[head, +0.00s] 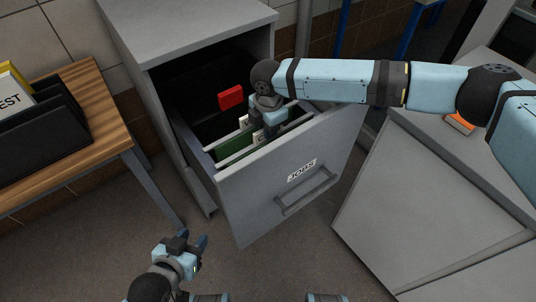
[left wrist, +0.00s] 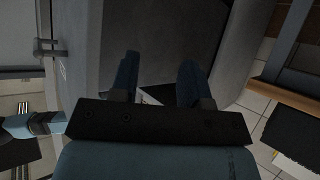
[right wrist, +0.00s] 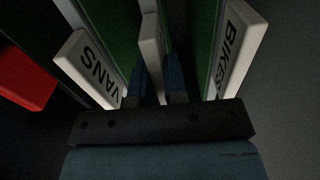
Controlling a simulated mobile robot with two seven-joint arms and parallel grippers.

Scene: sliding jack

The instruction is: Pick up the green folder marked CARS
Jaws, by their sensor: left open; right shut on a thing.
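Green folders (head: 236,143) with white tabs hang in the open drawer marked JOBS (head: 290,190). My right gripper (head: 262,122) reaches down into the drawer. In the right wrist view its two fingers (right wrist: 172,85) are shut on a white tab (right wrist: 152,52) of the middle green folder, between a tab marked VANS (right wrist: 90,68) and a tab marked BIKES (right wrist: 236,52). The held tab is edge-on, so its lettering cannot be read. The word CARS shows nowhere. My left gripper (head: 190,246) is open and empty, low in front of the drawer.
A red tab (head: 230,97) stands farther back in the drawer. The grey cabinet (head: 200,35) rises behind. A wooden table (head: 90,130) with a black file holder (head: 45,125) is at left. A grey cabinet (head: 420,200) with an orange object (head: 460,122) on top is at right.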

